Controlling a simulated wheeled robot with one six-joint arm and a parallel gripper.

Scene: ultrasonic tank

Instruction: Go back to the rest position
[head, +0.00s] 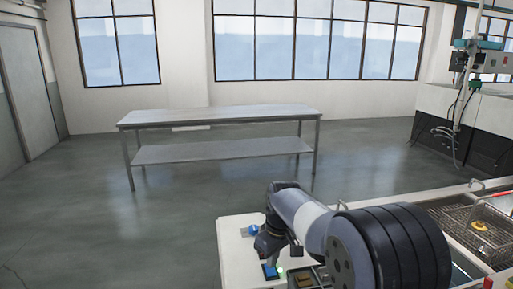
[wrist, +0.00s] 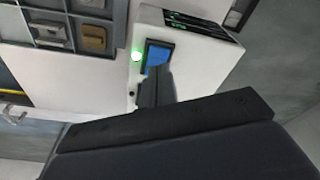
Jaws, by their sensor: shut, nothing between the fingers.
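My gripper (wrist: 157,72) is shut and empty. In the wrist view its tip overlaps the lower part of a blue rocker switch (wrist: 160,48) on a white panel; I cannot tell if it touches. A green lamp (wrist: 137,55) glows beside the switch. In the head view my arm reaches in from the lower right, and the blue switch (head: 270,271) and green lamp (head: 281,270) show just below the dark wrist. The fingertips are mostly hidden there by the wrist.
A grey tray with compartments (wrist: 62,47) holds small parts beside the panel. A wire basket (head: 478,236) sits in the tank at right.

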